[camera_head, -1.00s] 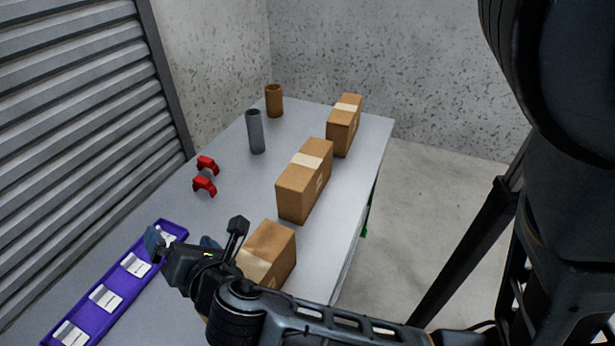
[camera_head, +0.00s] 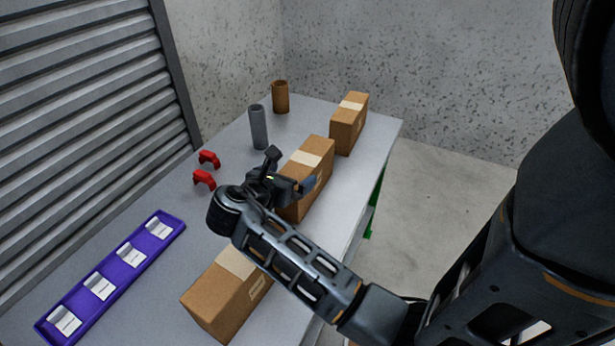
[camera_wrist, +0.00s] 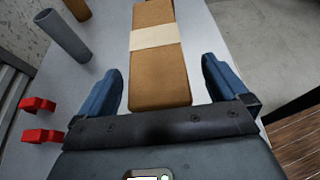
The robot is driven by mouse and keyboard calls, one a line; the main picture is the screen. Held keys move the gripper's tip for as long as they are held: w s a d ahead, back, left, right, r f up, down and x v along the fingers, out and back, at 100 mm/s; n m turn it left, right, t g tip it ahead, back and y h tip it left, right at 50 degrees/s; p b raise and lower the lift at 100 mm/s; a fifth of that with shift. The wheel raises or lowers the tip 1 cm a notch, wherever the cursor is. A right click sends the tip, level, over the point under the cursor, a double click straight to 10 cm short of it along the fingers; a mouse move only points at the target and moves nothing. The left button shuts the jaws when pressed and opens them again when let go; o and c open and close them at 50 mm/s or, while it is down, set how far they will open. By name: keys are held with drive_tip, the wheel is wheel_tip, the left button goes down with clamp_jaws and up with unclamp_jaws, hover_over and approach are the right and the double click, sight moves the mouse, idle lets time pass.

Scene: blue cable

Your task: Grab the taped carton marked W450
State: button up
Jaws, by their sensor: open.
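Three taped cardboard cartons stand in a row on the grey table; no marking is readable on any of them. The middle carton (camera_head: 309,160) is partly hidden by my gripper (camera_head: 300,186). The near carton (camera_head: 222,300) is partly behind my arm, and the far carton (camera_head: 349,124) stands at the back right. In the wrist view, one taped carton (camera_wrist: 158,75) lies ahead, between the lines of the two blue fingertips. My gripper (camera_wrist: 165,90) is open, with nothing held. I cannot tell how high it is above the carton.
A purple tray (camera_head: 78,318) with several white-labelled items lies at the left. Two red clips (camera_head: 205,179), a grey cylinder (camera_head: 258,128) and a brown cylinder (camera_head: 280,97) stand left of the cartons. The grey table (camera_head: 165,275) has bare room between tray and cartons.

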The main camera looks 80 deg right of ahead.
sight(299, 167)
drive_tip(key=x, duration=0.5)
drive_tip(key=shift+w+d+r, duration=0.2)
drive_tip(key=shift+d+r, duration=0.05)
